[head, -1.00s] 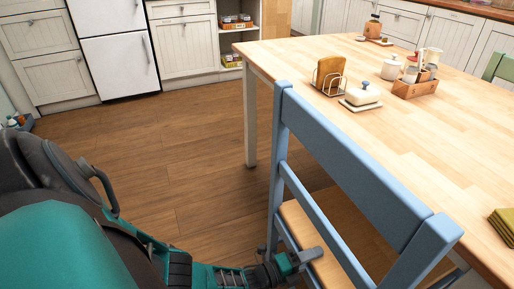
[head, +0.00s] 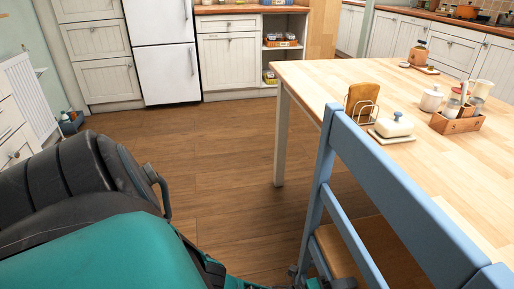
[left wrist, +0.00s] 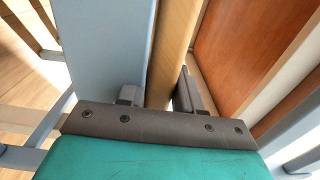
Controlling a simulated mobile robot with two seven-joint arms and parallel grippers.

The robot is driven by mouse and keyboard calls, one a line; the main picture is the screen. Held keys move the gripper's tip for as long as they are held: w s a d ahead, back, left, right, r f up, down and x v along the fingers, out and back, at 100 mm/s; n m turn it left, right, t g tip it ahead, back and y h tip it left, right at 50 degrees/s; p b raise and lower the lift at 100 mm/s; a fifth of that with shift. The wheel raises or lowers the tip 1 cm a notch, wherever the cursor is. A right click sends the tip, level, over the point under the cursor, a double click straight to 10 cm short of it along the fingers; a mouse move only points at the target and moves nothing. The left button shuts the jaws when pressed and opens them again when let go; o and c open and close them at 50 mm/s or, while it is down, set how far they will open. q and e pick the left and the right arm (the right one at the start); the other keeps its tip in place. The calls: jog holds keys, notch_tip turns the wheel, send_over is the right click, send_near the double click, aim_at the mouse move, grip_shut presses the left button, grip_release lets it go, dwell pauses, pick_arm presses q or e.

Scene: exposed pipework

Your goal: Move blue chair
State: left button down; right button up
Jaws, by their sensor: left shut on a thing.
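The blue chair (head: 413,203) stands at the near side of the wooden table (head: 440,85), its back toward me. It has a blue frame and a wooden seat (head: 368,248). My left gripper (head: 338,283) is at the bottom edge of the head view, low by the chair's seat, mostly cut off. In the left wrist view, its fingers (left wrist: 157,92) are shut on the chair, with a blue part and the wooden seat edge between them. My right gripper is not in view.
A toast rack (head: 362,104), a butter dish (head: 393,126) and a condiment caddy (head: 456,121) stand on the table. The wooden floor (head: 225,160) left of the chair is clear. A white fridge (head: 163,60) and cabinets line the back.

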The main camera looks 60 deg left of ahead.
pick_arm(q)
jog(key=shift+w+d+f, duration=0.25)
jog(key=shift+r, duration=0.1)
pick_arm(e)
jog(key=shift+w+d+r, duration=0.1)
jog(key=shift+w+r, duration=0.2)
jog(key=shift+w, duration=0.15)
pick_arm(q)
jog(key=shift+s, duration=0.1)
jog(key=c, duration=1.1)
grip_release()
jog(key=o, duration=0.3)
jog(key=shift+a+r, duration=0.1)
jog(key=shift+a, duration=0.05)
jog(key=shift+o, duration=0.2)
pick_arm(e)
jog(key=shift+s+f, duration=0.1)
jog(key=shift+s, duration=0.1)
